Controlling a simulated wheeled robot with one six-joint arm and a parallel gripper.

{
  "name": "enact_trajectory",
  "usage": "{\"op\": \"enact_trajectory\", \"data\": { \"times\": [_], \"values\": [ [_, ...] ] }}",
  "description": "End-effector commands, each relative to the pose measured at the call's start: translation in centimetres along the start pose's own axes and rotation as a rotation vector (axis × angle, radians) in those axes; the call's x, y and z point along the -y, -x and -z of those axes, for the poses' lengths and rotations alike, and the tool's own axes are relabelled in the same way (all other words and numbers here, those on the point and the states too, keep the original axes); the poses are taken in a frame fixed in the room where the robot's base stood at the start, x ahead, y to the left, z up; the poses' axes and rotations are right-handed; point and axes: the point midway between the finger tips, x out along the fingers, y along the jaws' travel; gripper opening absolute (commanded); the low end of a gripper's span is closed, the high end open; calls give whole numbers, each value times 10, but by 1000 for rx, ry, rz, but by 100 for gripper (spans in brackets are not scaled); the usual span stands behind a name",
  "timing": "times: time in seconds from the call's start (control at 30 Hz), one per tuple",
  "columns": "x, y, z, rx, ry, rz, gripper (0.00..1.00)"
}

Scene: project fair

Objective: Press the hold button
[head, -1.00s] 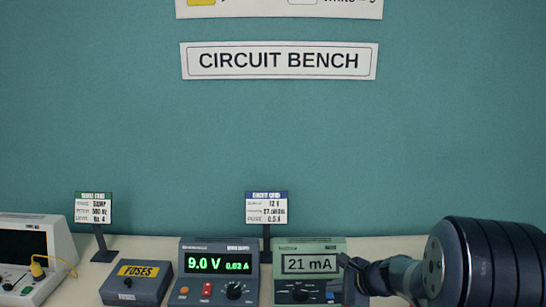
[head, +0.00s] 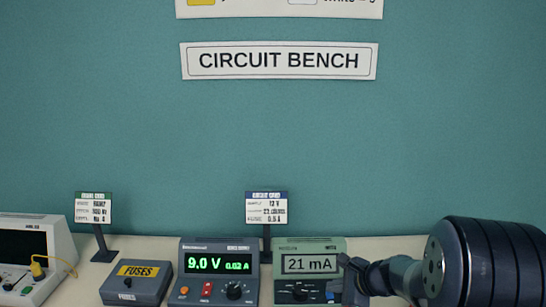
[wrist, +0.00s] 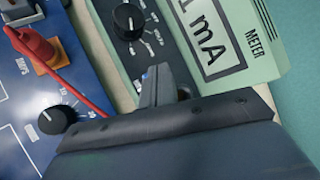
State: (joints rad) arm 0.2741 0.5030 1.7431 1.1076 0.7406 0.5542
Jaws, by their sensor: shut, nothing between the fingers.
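The green meter (head: 310,246) stands on the bench and its display reads 21 mA. A small blue button (head: 330,296) sits on its lower front, right of the black dial; its label is too small to read. My gripper (head: 346,264) is shut and empty at the meter's right edge in the head view. In the wrist view, the shut fingers (wrist: 155,76) point at the meter's face (wrist: 262,38) below the dial.
A power supply (head: 218,246) reading 9.0 V stands just left of the meter. A fuses box (head: 138,284) and a white instrument (head: 50,236) with a yellow lead are farther left. In the wrist view, a blue panel (wrist: 88,75) with a red lead (wrist: 60,72) lies at the left.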

Motion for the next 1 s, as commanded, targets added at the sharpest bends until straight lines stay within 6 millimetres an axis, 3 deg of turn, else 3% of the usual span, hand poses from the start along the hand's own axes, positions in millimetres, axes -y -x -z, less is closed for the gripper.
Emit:
{"op": "enact_trajectory", "data": {
  "times": [1.0],
  "values": [
    [-4, -6, 4, 0, 0, 0, 0]
  ]
}}
